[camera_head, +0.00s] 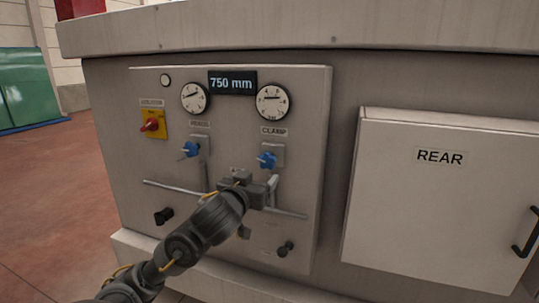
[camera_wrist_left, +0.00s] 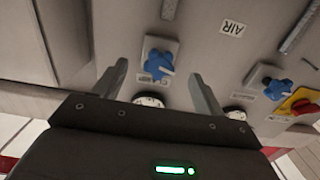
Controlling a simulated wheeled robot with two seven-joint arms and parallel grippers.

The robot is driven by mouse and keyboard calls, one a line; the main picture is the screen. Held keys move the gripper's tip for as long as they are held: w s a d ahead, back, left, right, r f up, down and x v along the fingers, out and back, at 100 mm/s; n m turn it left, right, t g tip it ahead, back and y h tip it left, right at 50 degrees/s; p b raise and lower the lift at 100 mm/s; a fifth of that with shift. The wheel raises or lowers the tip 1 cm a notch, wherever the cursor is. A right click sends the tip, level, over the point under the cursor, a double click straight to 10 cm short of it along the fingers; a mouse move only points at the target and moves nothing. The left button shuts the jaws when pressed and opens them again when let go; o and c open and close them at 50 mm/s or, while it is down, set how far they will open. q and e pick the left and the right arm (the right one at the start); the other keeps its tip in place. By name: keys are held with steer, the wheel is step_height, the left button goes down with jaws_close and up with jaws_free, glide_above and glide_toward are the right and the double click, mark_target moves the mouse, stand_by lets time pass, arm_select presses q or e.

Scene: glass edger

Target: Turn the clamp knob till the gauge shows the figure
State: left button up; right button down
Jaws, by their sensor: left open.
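The blue clamp knob (camera_head: 267,160) sits on a grey square plate under the CLAMP label, on the panel's right half. The clamp gauge (camera_head: 272,101) is a round white dial above it; its needle lies nearly level, and its figures are too small to read. My left gripper (camera_head: 258,183) is open just below the knob in the head view. In the left wrist view the clamp knob (camera_wrist_left: 157,65) shows between the two spread fingers (camera_wrist_left: 159,72), with no visible contact. My right gripper is not in view.
A second blue knob (camera_head: 190,149) and gauge (camera_head: 194,97) are to the left, near a red-and-yellow switch (camera_head: 152,124). A display (camera_head: 232,83) reads 750 mm. Grey bars and black knobs (camera_head: 285,248) are lower down. A REAR door (camera_head: 435,190) stands right.

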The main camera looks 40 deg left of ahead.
mark_target(270, 158)
arm_select(q)
steer(key=x, duration=0.3)
steer(key=r+x, duration=0.1)
steer(key=x, duration=0.2)
steer(key=r+x, duration=0.1)
steer(key=x, duration=0.3)
steer(key=shift+w+a, duration=0.1)
steer(key=shift+a, duration=0.1)
steer(key=c, duration=1)
